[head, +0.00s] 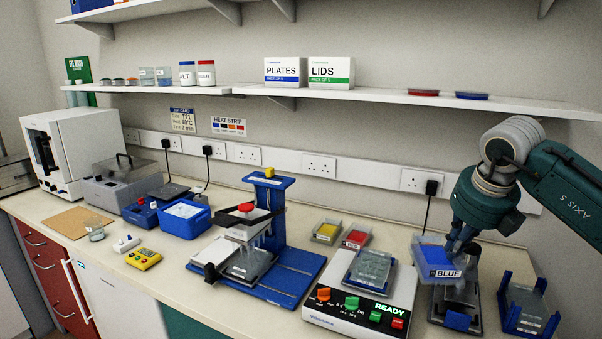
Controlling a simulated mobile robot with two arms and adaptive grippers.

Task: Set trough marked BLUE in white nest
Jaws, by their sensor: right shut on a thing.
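The trough marked BLUE (432,257), with blue contents and a white label on its front, is in my right gripper (461,243). The gripper comes down from above and is shut on the trough's right part, partly covering it. The trough is held above a dark station (454,318) with a blue front block, and hides part of it. A white sliding part (212,252) shows on the blue-framed press in the middle of the bench. I cannot tell for sure which thing is the white nest. My left gripper is not in view.
A white READY device (345,318) with a plate on top stands left of the held trough. Yellow (327,232) and red (356,239) troughs stand behind it. A blue holder (527,307) with a plate is at the right. The shelf (380,96) overhangs the back.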

